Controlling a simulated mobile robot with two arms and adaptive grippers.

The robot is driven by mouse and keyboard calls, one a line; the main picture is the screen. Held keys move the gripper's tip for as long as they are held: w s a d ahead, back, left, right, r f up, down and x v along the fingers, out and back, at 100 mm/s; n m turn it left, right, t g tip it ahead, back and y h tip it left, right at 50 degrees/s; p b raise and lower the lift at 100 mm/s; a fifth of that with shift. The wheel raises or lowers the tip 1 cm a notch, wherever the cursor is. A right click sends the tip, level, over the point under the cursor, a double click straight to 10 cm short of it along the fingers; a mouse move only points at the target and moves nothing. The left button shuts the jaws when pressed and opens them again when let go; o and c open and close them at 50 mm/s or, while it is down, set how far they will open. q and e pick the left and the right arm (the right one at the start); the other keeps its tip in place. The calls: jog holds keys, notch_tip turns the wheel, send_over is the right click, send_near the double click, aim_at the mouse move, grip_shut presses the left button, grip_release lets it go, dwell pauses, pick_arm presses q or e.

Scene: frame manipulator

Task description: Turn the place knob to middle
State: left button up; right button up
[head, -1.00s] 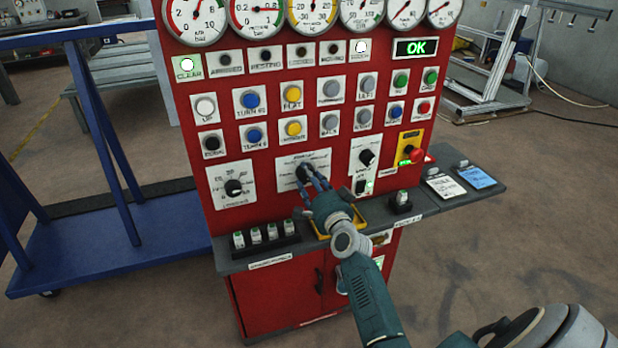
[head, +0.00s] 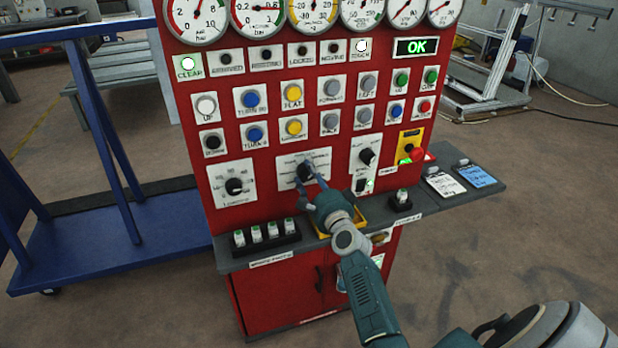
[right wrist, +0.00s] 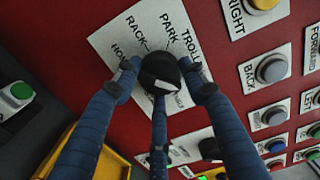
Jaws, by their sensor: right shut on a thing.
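The place knob (head: 304,173) is a black round knob on a white label plate in the middle of the red panel. In the right wrist view the knob (right wrist: 160,73) sits among printed words such as RACK, PARK and TROLL, the last partly hidden. My right gripper (head: 313,184) is at the knob, and its blue fingers (right wrist: 163,92) are shut on it from several sides. I cannot clearly tell which word the knob points to. My left gripper is not in view.
A black selector knob (head: 234,187) is to the left and another (head: 367,156) to the right. A red emergency button (head: 417,154) is further right. A grey shelf (head: 335,242) juts out below, with a yellow-edged tray (head: 322,233) under my gripper.

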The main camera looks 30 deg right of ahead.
jog(key=o, duration=1.2)
jog(key=shift+d+r, duration=0.4)
jog(key=shift+d, duration=0.1)
jog(key=shift+c, duration=0.2)
jog(key=shift+s+f, duration=0.1)
jog(key=shift+f, duration=0.15)
jog(key=shift+a+f, duration=0.1)
jog(key=shift+a, duration=0.1)
jog(key=v, duration=1.2)
